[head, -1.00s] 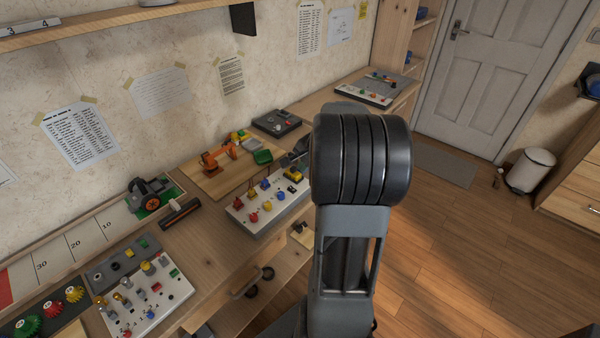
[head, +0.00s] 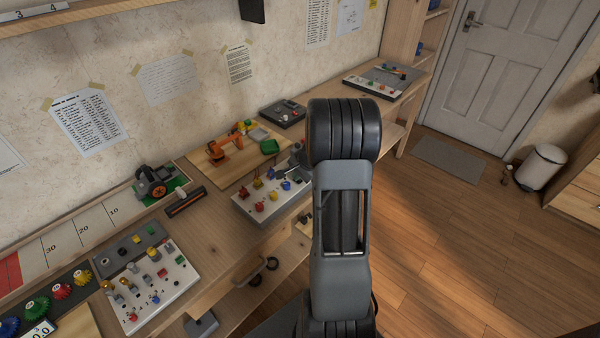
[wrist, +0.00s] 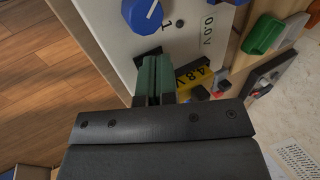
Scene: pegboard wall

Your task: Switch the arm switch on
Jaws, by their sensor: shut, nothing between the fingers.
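My gripper (wrist: 157,80) shows in the wrist view with its two green fingers shut together and nothing between them. Its tips are over a light control panel (wrist: 125,50), close to a small black part (wrist: 148,52) that they partly cover. I cannot tell whether they touch it, or whether it is the arm switch. A blue knob (wrist: 143,14) with a white pointer is above the tips. A yellow 4.8 V block (wrist: 193,74) is to their right. In the head view the panel (head: 262,205) with coloured knobs lies in front of an orange model arm (head: 226,146).
A green tray (wrist: 263,34) is right of the panel in the wrist view. Another switch panel (head: 155,290) is at the bench's lower left in the head view. A dark box (head: 283,113) stands behind. The floor (head: 440,240) right of my arm is clear.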

